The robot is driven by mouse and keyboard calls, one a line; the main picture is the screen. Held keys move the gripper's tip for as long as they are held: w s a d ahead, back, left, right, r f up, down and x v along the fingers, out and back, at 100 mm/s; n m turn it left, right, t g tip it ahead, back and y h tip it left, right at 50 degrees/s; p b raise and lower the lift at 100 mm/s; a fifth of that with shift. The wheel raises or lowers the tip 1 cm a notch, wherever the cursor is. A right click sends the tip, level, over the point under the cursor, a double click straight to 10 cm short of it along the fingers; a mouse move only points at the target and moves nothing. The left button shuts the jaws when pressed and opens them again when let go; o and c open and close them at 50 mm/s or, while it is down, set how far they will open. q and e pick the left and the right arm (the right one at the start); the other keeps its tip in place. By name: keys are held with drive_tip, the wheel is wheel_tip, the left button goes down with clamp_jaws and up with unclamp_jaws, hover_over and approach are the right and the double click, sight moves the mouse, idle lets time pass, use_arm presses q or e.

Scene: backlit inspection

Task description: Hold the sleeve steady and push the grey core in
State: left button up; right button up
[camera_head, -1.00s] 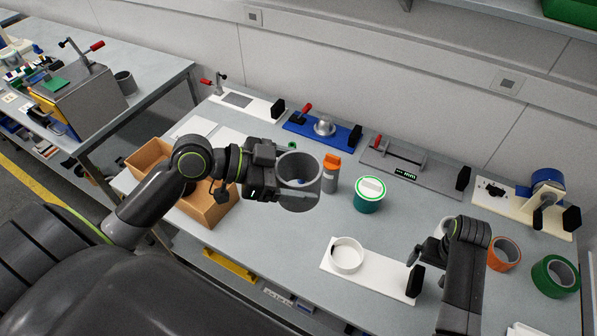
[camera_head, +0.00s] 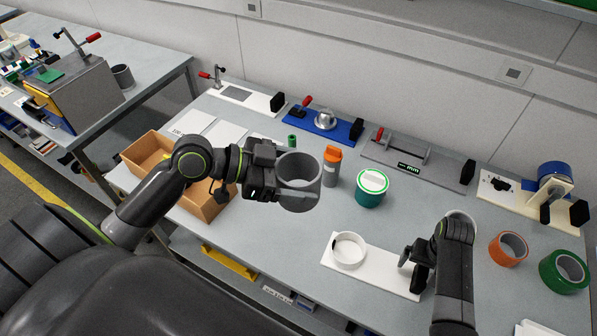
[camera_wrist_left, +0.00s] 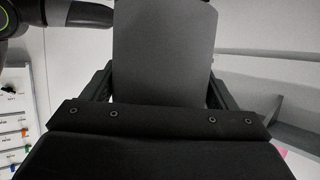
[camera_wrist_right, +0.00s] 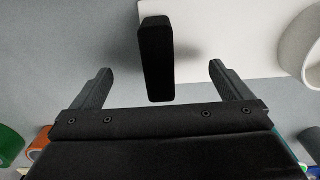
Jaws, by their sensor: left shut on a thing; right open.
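A grey, hollow, open-ended cylinder (camera_head: 302,197) is held in the air above the bench. My left gripper (camera_head: 272,190) is shut on its wall; its grey surface fills the upper middle of the left wrist view (camera_wrist_left: 165,55). I cannot tell whether it is the sleeve or the core. A white ring (camera_head: 348,262) sits on a white plate (camera_head: 375,272). My right gripper (camera_head: 412,258) is open at the plate's right end. In the right wrist view a black block (camera_wrist_right: 156,60) stands between its fingers, apart from both.
Behind the held cylinder stand an orange-capped bottle (camera_head: 332,168) and a green tub (camera_head: 371,190). Orange tape (camera_head: 502,257) and green tape (camera_head: 550,275) are right of my right arm. A cardboard bin (camera_head: 207,208) is below my left arm. Fixtures line the back.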

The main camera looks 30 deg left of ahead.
drive_tip(key=shift+f+b, duration=1.1)
drive_tip(key=shift+f, duration=0.25)
clamp_jaws()
idle(0.9)
